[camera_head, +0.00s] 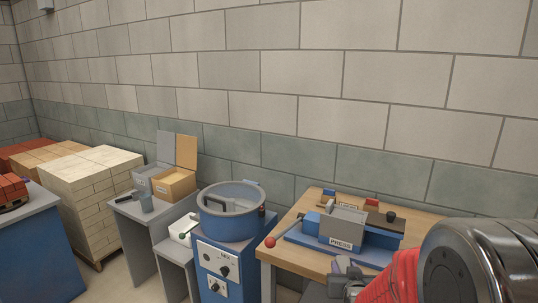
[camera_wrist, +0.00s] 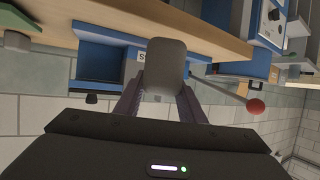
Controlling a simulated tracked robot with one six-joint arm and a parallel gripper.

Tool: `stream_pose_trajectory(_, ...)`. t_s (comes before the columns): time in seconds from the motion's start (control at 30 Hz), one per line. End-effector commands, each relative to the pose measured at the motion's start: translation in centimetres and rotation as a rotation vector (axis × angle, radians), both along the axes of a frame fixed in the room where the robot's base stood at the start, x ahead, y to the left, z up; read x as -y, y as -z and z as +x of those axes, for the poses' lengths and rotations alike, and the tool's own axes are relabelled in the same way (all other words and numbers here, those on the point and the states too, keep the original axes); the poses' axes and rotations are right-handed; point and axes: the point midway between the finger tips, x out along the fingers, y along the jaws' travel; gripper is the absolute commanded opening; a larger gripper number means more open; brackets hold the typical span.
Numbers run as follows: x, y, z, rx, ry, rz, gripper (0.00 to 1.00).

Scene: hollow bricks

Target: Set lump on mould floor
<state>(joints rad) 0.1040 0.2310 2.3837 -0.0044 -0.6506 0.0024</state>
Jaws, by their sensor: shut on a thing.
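A grey rounded lump (camera_wrist: 166,64) is held between the two fingers of my gripper (camera_wrist: 162,100) in the wrist view, which shows the scene upside down. The fingers are shut on its sides. In the head view my gripper (camera_head: 345,272) is low at the bottom, in front of the press (camera_head: 343,227) and near the bench's front edge. The press has a grey block marked PRESS on a blue base (camera_head: 372,254). In the wrist view the lump covers part of the press (camera_wrist: 105,50). I cannot make out the mould floor; the press and lump hide that area.
The press lever ends in a red ball (camera_head: 270,242), which also shows in the wrist view (camera_wrist: 256,106). A wooden bench (camera_head: 288,250) carries the press. A round blue mixer (camera_head: 232,225) stands to its left. Small parts lie behind the press. Stacked bricks (camera_head: 95,185) stand far left.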

Motion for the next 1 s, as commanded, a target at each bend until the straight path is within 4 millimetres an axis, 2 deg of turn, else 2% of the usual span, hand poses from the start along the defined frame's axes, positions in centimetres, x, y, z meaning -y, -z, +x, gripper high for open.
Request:
stream_pose_trajectory(0.03, -1.7, -0.2, 0.1, 0.004, -0.029, 0.000, 0.00)
stream_pose_trajectory(0.1, -3.4, -0.4, 0.3, 0.004, -0.057, 0.000, 0.00)
stream_pose_trajectory(0.2, -5.1, -0.5, 0.3, 0.004, -0.087, 0.000, 0.00)
stream_pose_trajectory(0.3, -5.9, -0.5, 0.3, 0.004, -0.100, 0.000, 0.00)
stream_pose_trajectory(0.7, -6.1, -0.2, 0.2, 0.002, -0.103, 0.000, 0.00)
stream_pose_trajectory(0.77, -6.1, 0.4, -0.2, 0.001, -0.103, 0.000, 0.00)
stream_pose_trajectory(1.0, -6.1, 4.6, -3.4, -0.003, -0.103, 0.001, 0.00)
